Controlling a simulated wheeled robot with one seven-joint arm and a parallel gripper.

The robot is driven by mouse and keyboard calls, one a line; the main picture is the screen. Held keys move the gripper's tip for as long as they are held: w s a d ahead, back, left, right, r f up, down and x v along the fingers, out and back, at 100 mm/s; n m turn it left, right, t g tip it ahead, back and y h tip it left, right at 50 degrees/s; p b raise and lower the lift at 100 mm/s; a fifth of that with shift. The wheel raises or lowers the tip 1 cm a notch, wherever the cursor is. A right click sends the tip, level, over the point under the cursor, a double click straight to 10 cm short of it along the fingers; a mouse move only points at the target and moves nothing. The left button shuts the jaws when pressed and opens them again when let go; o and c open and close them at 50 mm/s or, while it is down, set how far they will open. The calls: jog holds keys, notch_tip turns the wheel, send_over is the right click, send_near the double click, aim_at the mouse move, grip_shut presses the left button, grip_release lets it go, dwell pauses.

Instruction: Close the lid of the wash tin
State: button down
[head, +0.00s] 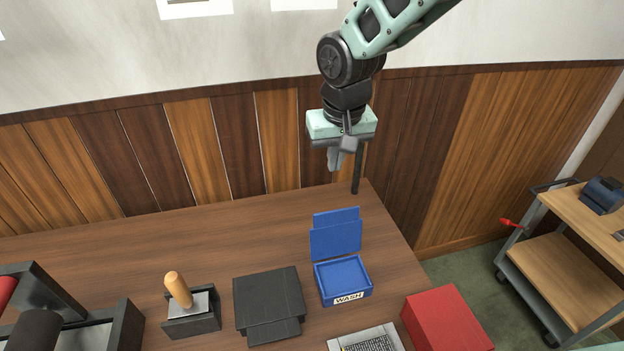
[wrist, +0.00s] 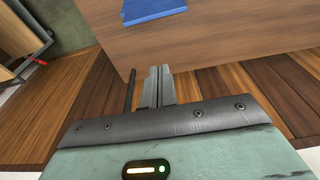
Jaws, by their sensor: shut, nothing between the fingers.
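The wash tin (head: 344,284) is a small blue box with a white WASH label on its front, on the right part of the table in the head view. Its blue lid (head: 336,238) stands open and upright at the tin's back edge. In the wrist view, part of the blue lid (wrist: 152,10) shows at the top edge. My gripper (head: 335,160) is shut and empty, pointing down above and behind the lid, clear of it. The shut fingers also show in the wrist view (wrist: 158,88).
A black flat box (head: 268,300) lies left of the tin, and a wooden-handled stamp (head: 178,290) stands farther left. A red box (head: 447,320) is at front right, with a printed block (head: 368,341) beside it. The table (head: 200,240) behind is bare.

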jog(key=p, duration=0.5)
send_over(336, 234)
jog(key=w, duration=0.3)
jog(key=shift+f, duration=4.5)
jog(key=shift+s, duration=0.1)
jog(key=shift+f+b, duration=0.1)
jog(key=shift+b, duration=0.2)
